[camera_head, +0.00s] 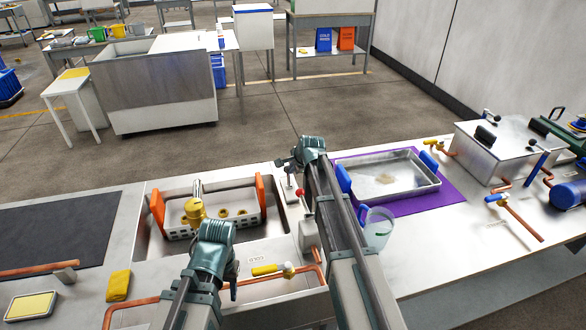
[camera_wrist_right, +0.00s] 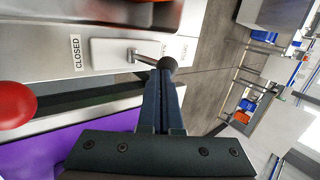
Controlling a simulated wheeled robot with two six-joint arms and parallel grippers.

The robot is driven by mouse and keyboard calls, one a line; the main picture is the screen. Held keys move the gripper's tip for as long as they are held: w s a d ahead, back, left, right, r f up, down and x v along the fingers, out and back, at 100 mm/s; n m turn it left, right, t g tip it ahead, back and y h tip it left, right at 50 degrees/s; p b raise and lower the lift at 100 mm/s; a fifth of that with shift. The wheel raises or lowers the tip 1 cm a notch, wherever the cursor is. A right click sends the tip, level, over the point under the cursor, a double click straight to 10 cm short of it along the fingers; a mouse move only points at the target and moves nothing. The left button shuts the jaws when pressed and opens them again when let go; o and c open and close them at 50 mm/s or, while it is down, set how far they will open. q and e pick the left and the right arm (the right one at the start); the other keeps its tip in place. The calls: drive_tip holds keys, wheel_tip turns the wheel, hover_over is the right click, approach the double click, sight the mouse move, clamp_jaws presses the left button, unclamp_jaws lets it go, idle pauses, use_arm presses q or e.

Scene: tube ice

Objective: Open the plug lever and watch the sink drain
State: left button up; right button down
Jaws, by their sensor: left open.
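The plug lever shows in the right wrist view as a metal rod with a black knob (camera_wrist_right: 168,64) on a pale plate (camera_wrist_right: 112,54). The label at the plate's left end reads CLOSED, and the rod points right, away from it. My right gripper (camera_wrist_right: 164,80) looks shut, its fingertips right at the knob; I see nothing clearly between them. In the head view my right gripper (camera_head: 289,165) is at the sink's far right corner. My left gripper (camera_head: 214,238) is open and empty above the sink's front edge.
A red knob (camera_head: 300,192) stands close to the right gripper. A metal tray (camera_head: 385,180) with blue handles lies on a purple mat (camera_head: 440,195) to the right, with a clear jug (camera_head: 378,232) in front. A yellow-handled valve (camera_head: 268,269) is at the sink's front.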

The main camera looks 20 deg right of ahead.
drive_tip(key=w+g+p, duration=0.1)
drive_tip(key=w+g, duration=0.1)
drive_tip(key=w, duration=0.1)
drive_tip(key=shift+w+r+g+p, duration=0.2)
drive_tip(key=shift+g+p, duration=0.1)
drive_tip(key=shift+p, duration=0.1)
drive_tip(key=shift+w+f, duration=0.1)
use_arm(q)
drive_tip(key=r, duration=0.2)
drive_tip(key=shift+s+r, duration=0.2)
drive_tip(key=shift+r, duration=0.2)
